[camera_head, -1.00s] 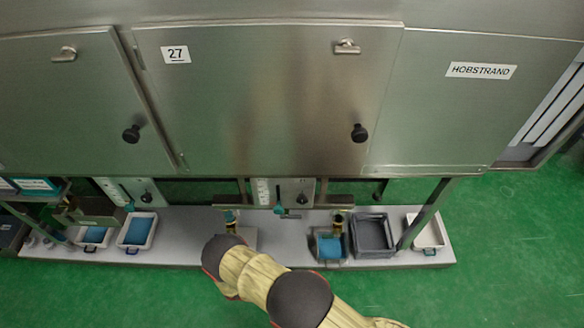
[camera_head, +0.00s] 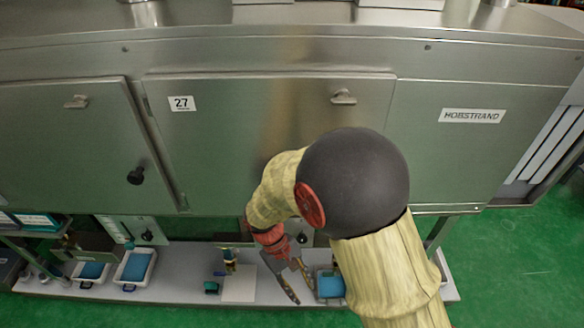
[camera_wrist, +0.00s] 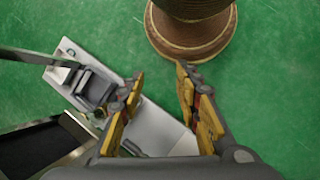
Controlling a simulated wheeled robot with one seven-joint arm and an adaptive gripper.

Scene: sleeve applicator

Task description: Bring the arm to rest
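My arm (camera_head: 400,270), in pale yellow covering with dark joints, reaches up and bends down in front of the steel machine in the head view. My gripper (camera_head: 301,289) points down over the bench, left of a bin with blue contents (camera_head: 329,285). In the wrist view my gripper (camera_wrist: 158,84) has its two yellow-and-dark fingers apart, with nothing held between them. My arm hides part of the machine front and the right part of the bench.
The steel machine (camera_head: 240,130) stands behind a low grey bench (camera_head: 190,272). White trays with blue contents (camera_head: 137,264) sit at its left. The wrist view shows a brown ribbed round object (camera_wrist: 190,35) and open green floor (camera_wrist: 270,80).

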